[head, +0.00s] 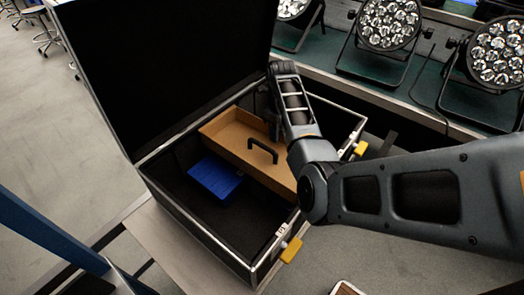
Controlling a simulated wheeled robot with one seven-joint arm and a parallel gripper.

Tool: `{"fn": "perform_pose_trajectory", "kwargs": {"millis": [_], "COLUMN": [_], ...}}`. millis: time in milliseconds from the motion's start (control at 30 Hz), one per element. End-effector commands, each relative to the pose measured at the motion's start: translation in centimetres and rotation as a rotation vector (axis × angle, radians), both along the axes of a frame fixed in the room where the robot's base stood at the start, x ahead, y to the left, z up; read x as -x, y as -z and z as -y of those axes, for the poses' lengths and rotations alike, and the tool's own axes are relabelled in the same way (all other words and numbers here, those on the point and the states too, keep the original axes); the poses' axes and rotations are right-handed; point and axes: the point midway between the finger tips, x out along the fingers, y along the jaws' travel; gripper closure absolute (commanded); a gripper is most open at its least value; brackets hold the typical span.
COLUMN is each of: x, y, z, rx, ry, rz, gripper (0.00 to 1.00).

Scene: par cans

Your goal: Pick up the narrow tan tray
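The narrow tan tray (226,140) lies inside an open black case, running from the back left towards the front right. A black arched handle (262,150) stands up from it. My arm comes in from the right, bends over the case, and crosses in front of the tray's right part. My gripper (268,106) is mostly hidden behind my own wrist near the tray's far end. Only a dark bit of it shows, so I cannot tell whether its fingers are open or touch the tray.
The black case (214,228) has a raised lid (165,70) at the back left and yellow latches (291,250) on its front right side. A blue box (214,177) lies inside, left of the tray. Several par lights (389,22) stand on a bench behind.

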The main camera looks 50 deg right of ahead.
Motion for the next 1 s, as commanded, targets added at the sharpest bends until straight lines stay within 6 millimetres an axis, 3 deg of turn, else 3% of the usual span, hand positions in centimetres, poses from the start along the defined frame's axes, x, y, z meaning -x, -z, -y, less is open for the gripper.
{"fn": "perform_pose_trajectory", "kwargs": {"millis": [100,367,700,1000], "x": [0.04,0.02,0.01,0.01], "y": [0.95,1.12,1.1,1.09], "z": [0.0,0.0,-0.01,-0.01], "rx": [-0.001,0.0,0.0,0.0], "ry": [0.001,0.0,0.0,0.0], "rz": [0.0,0.001,0.001,0.001], "gripper": [0.65,0.66,0.98,1.0]}}
